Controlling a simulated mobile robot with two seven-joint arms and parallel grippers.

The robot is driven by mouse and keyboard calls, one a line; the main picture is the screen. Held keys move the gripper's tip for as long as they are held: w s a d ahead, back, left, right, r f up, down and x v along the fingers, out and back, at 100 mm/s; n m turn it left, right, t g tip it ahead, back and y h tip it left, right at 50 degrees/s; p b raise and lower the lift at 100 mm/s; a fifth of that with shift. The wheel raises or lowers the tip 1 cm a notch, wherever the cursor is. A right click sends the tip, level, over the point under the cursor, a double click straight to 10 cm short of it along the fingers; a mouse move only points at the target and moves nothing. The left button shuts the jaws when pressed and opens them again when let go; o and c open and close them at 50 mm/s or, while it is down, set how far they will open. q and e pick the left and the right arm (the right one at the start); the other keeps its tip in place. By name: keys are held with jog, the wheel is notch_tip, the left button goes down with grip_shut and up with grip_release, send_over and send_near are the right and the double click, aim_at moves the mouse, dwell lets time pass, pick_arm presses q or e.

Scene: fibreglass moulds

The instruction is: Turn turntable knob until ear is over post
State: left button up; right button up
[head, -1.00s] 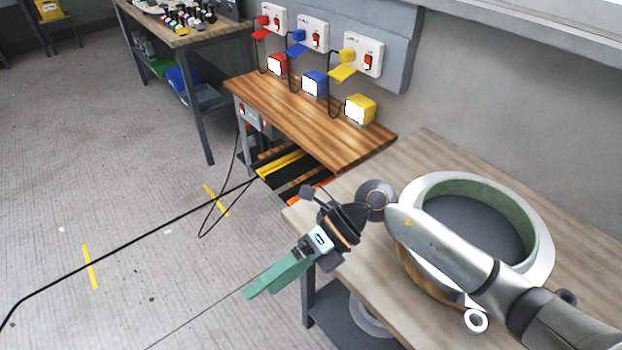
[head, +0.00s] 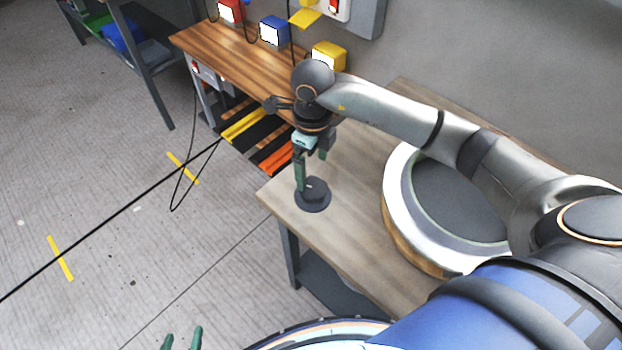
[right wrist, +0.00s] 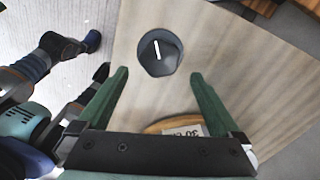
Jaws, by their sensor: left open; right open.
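The dark round knob (head: 313,196) with a white pointer line stands on the near left part of the bench. In the right wrist view the knob (right wrist: 159,52) lies just beyond and between my fingertips. My right gripper (head: 311,174) is open, pointing down at the knob; contact cannot be told. The turntable (head: 408,250), a wooden disc, carries a pale ring-shaped mould (head: 397,200) with a dark middle. My right arm covers part of it. I cannot make out the ear or the post now. My left gripper (head: 182,338) is open and empty at the bottom edge.
The pale wooden bench (head: 345,230) is clear between knob and turntable. Behind it stands a brown wooden table (head: 235,55) with red, blue and yellow boxes. A black cable (head: 110,230) runs across the floor. A label (right wrist: 183,130) reading 30 shows by the turntable edge.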

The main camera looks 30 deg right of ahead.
aim_at(312, 186)
notch_tip(312, 186, down, 7)
jog(key=shift+r, duration=0.1)
dwell(0.3)
jog(key=shift+w, duration=0.1)
jog(key=c, duration=1.2)
jog(key=shift+o, duration=0.2)
